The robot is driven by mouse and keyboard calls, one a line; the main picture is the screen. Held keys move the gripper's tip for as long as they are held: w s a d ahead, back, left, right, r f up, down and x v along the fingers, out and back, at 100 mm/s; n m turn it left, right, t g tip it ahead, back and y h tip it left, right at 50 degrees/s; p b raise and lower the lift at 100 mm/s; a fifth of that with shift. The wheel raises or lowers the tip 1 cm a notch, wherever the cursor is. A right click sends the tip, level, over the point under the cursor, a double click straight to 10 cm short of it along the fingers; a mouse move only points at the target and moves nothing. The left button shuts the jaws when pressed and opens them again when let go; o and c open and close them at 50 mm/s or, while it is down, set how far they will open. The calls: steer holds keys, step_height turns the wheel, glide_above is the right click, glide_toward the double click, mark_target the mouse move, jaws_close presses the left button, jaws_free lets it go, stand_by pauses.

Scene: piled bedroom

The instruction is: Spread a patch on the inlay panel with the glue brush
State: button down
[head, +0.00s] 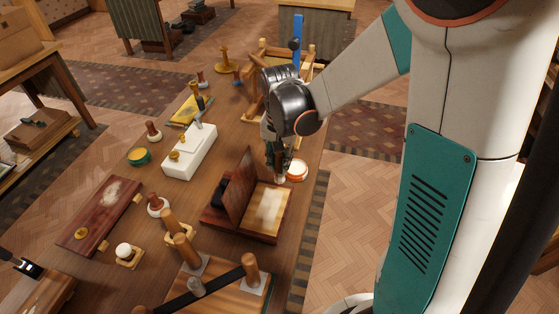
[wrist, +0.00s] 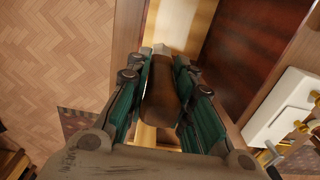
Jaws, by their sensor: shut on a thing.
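My gripper (head: 278,158) is shut on the brown handle of the glue brush (wrist: 160,95); its pale tip points away from the fingers in the wrist view. In the head view the brush is mostly hidden by the fingers, with its pale tip (head: 281,178) at the back edge of a light wood panel. This panel, which looks like the inlay panel (head: 283,210), lies in a dark red-brown case with a raised lid (head: 236,187). A whitish patch shows on its middle. It also shows in the wrist view (wrist: 190,22). I cannot tell whether the bristles touch it.
A round dish with a white top (head: 297,169) stands just right of my gripper. The raised lid stands close on the left. A white block with brass knobs (head: 190,152), a red-brown board with a pale smear (head: 100,215) and wooden clamps (head: 180,250) crowd the table.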

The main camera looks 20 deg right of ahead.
mark_target(279, 172)
steer(key=f+b, duration=0.2)
steer(key=f, duration=0.1)
steer(key=f+b, duration=0.1)
steer(key=shift+s+a+f, duration=0.2)
steer(key=shift+s+a, duration=0.05)
steer(key=shift+s, duration=0.05)
steer(key=s+a, duration=0.7)
steer(key=s, duration=0.3)
steer(key=shift+r, duration=0.25)
steer(key=shift+s+a, duration=0.1)
steer(key=c, duration=2)
jaws_free()
jaws_close()
